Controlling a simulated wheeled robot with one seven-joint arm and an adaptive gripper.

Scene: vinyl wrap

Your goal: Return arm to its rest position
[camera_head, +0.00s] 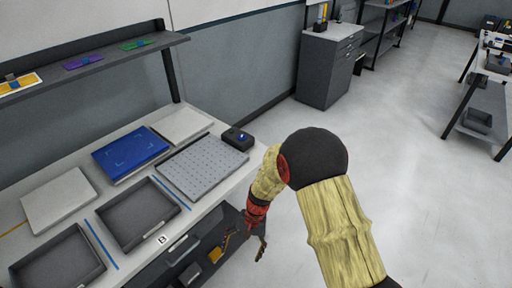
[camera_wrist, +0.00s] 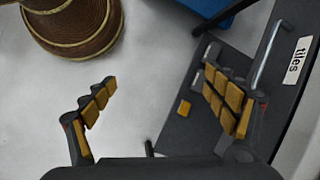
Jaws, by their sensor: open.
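My arm reaches in from the lower right in the head view, its links wrapped in a yellow wood-like covering. My gripper (camera_head: 245,240) hangs beside the front of the workbench (camera_head: 205,115), below the level of its top. In the wrist view my gripper (camera_wrist: 160,108) is open, its yellow-padded fingers spread wide with nothing between them.
The bench holds two dark trays (camera_head: 178,206), a blue panel (camera_head: 130,153), a perforated grey plate (camera_head: 203,166) and a small black device (camera_head: 237,138). A shelf (camera_head: 100,60) hangs above. A grey cabinet (camera_head: 328,68) stands behind. The floor (camera_head: 420,150) at right is clear.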

